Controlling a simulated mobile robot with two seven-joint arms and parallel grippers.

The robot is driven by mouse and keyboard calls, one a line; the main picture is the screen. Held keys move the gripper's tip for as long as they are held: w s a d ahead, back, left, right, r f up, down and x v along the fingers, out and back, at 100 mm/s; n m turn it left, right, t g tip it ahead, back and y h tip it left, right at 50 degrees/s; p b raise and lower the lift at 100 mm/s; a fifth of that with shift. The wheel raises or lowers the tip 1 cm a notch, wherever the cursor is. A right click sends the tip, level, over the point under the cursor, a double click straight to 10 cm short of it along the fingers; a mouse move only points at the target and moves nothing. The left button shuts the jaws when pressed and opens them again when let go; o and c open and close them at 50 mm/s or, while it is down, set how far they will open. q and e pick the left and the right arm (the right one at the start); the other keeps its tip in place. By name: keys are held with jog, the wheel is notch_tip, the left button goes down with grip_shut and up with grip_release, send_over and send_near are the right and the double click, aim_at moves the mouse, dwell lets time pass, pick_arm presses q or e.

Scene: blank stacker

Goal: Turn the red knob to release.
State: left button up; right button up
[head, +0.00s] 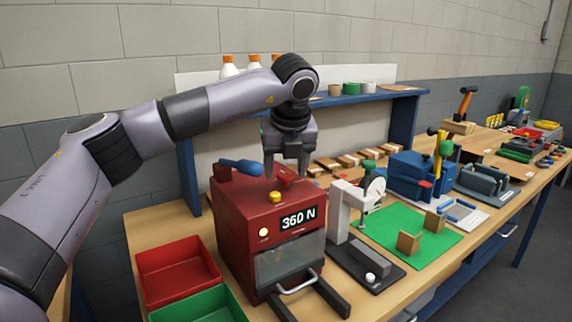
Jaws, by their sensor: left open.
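A dark red machine (240,222) stands on the bench, with a display reading 360 N on its front. A red knob (286,174) sits on the machine's top, near the back. My left gripper (286,176) points down over the machine's top, open, with its fingers at either side of the red knob. I cannot tell whether the fingers touch it. My right gripper is not in view.
A blue handle (242,167) and a yellow button (274,197) are on the machine's top near my gripper. Red (178,272) and green (200,304) bins stand to the left. A dial gauge stand (342,212) stands close on the right. A blue shelf (350,99) runs behind.

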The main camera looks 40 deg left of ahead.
pick_arm(q)
jog(key=shift+a+f, duration=0.1)
jog(key=shift+f, duration=0.2)
jog(key=shift+c, duration=0.3)
jog(key=c, duration=1)
